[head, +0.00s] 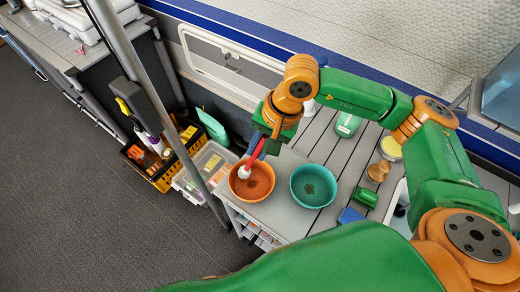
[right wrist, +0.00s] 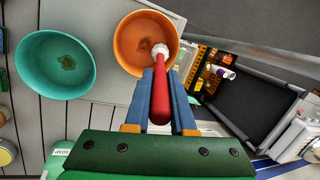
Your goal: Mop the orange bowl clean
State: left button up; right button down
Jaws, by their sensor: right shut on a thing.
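The orange bowl (head: 251,190) stands on the grey slatted counter near its left end, and it also shows in the right wrist view (right wrist: 130,58). A darker stain shows inside it. My right gripper (head: 262,142) is shut on a red-handled brush (right wrist: 161,95) with a white head. The brush points down, and its white head (head: 244,172) is over or in the orange bowl near the rim; I cannot tell whether it touches. My left gripper is not in view.
A teal bowl (head: 313,186) with a brown-green stain stands right of the orange bowl. A green bottle (head: 348,124), a wooden item (head: 378,171), a green block (head: 366,197) and a blue block (head: 350,215) lie farther right. A grey post (head: 165,110) rises left of the counter.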

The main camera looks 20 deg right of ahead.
aim_at(260, 142)
jog(key=v, duration=0.1)
jog(key=p+v, duration=0.1)
jog(key=v, duration=0.1)
jog(key=shift+s+a+r+p, duration=0.2)
jog(key=shift+s+a+p, duration=0.05)
jog(key=shift+p, duration=0.05)
jog(key=shift+w+r+p, duration=0.15)
jog(key=shift+r+p, duration=0.6)
jog(key=shift+r, duration=0.85)
